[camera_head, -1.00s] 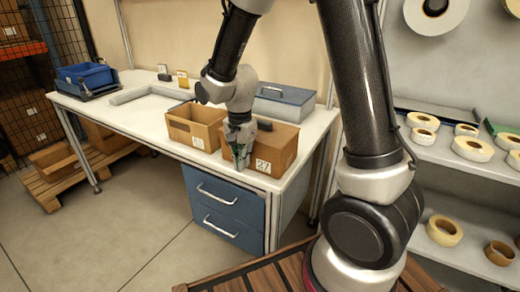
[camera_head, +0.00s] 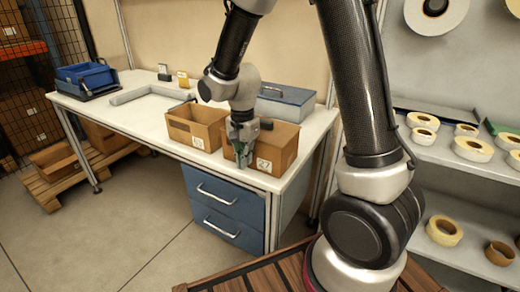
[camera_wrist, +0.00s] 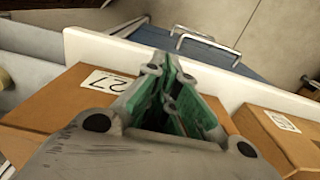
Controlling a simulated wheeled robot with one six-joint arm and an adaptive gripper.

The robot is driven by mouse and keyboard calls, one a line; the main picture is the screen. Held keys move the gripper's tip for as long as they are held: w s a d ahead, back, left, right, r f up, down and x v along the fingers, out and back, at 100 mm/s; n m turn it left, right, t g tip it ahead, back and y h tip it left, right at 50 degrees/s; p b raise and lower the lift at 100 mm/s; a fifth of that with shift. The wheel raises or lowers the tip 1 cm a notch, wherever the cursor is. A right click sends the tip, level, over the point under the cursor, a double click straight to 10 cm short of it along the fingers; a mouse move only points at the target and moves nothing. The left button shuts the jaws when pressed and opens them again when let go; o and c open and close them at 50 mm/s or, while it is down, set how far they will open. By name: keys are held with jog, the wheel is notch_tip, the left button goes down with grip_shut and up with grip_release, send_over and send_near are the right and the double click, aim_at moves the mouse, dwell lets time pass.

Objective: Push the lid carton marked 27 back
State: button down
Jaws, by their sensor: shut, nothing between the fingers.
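The lid carton marked 27 (camera_head: 277,150) is a brown box at the front right of the white table, its label facing the front edge. My gripper (camera_head: 243,163) is shut and empty, pointing down at the carton's front left corner.
Another brown labelled carton (camera_head: 196,127) stands just left of my gripper. A grey-blue box (camera_head: 285,103) is behind. Blue drawers (camera_head: 226,203) are under the table (camera_head: 130,123). A shelf with tape reels (camera_head: 472,149) stands at the right.

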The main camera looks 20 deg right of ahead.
jog(key=shift+w+d, duration=1.6)
jog(key=shift+d, duration=0.6)
jog(key=shift+w+d, duration=1.6)
jog(key=shift+d, duration=0.65)
jog(key=shift+w+d, duration=1.6)
jog(key=shift+d, duration=0.6)
jog(key=shift+s+a+r, duration=0.1)
jog(key=shift+s+a, duration=0.5)
jog(key=shift+a, duration=0.25)
jog(key=shift+s+a, duration=0.6)
jog(key=shift+a, duration=0.2)
jog(key=shift+r, duration=4.9)
